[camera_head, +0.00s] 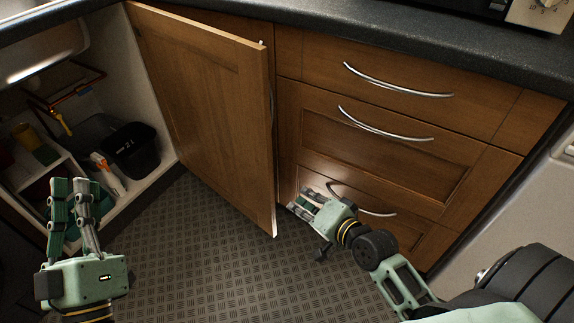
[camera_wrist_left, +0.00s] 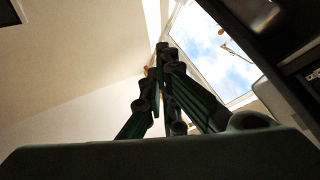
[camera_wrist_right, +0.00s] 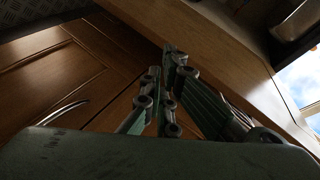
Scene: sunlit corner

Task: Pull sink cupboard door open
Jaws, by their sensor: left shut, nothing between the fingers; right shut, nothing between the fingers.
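The wooden sink cupboard door (camera_head: 205,100) stands open, swung clear of the cupboard opening, whose inside (camera_head: 140,80) shows at left. A thin strip of metal at the door's free edge may be its handle; I cannot tell. My right gripper (camera_head: 305,202) is shut and empty, just right of the door's lower free corner and in front of the bottom drawer; I cannot tell whether it touches either. Its closed fingers also show in the right wrist view (camera_wrist_right: 168,70). My left gripper (camera_head: 76,190) is shut and empty in front of the open cupboard; in the left wrist view its fingers (camera_wrist_left: 163,65) meet.
A drawer unit (camera_head: 390,140) with curved silver handles stands right of the door under a dark worktop (camera_head: 400,45). Inside the cupboard are a black bin (camera_head: 132,150), bottles and pipes (camera_head: 75,92). The patterned floor (camera_head: 200,245) between my grippers is clear.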

